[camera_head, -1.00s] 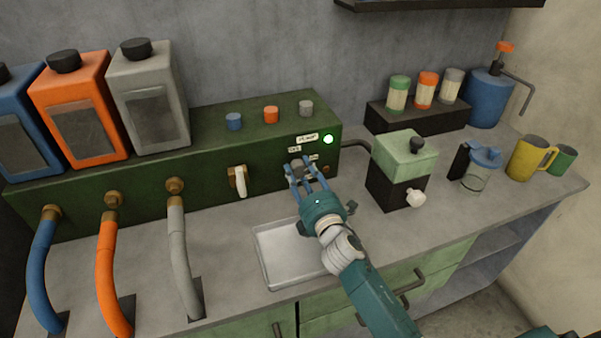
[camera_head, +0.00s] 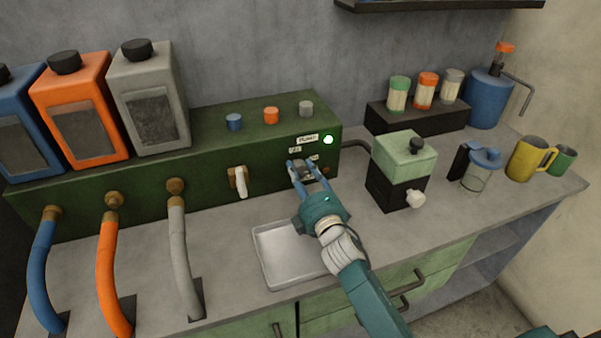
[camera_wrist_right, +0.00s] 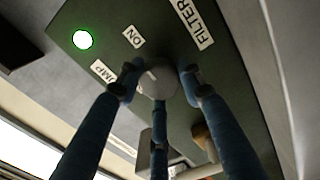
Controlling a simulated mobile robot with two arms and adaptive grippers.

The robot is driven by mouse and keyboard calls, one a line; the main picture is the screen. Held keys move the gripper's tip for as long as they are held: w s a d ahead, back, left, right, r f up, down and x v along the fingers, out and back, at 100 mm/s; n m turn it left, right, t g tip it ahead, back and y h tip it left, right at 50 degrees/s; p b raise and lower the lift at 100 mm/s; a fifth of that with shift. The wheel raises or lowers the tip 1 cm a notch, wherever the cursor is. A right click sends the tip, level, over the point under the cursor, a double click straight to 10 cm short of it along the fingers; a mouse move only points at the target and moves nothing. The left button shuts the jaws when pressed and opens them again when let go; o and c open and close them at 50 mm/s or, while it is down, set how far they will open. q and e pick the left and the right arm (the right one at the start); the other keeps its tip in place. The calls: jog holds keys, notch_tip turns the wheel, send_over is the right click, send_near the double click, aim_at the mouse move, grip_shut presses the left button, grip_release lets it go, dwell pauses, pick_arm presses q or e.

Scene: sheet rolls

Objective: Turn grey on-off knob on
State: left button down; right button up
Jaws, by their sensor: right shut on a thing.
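The grey knob (camera_wrist_right: 155,83) is on the front of the green machine box (camera_head: 265,165). In the right wrist view it sits between my fingertips, with a pale line on its face. My right gripper (camera_head: 303,165) is shut on the knob, its blue fingers around it; it also shows in the right wrist view (camera_wrist_right: 158,78). An "ON" label (camera_wrist_right: 132,37) and a "FILTER" label (camera_wrist_right: 192,22) are near the knob. A green light (camera_head: 328,140) on the box is lit. My left gripper is not in view.
A metal tray (camera_head: 277,268) lies on the counter below my right arm. A white-handled tap (camera_head: 240,182) sticks out left of the knob. A green-and-black canister (camera_head: 398,160) stands to the right. Blue, orange and grey hoses run down at the left.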

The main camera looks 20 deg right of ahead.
jog(key=shift+d, duration=0.1)
jog(key=o, duration=1.2)
jog(key=shift+d, duration=0.1)
jog(key=shift+c, duration=0.2)
jog(key=shift+s, duration=0.1)
jog(key=s, duration=1.1)
jog(key=shift+s+d, duration=0.15)
jog(key=shift+s, duration=0.25)
jog(key=shift+f, duration=0.1)
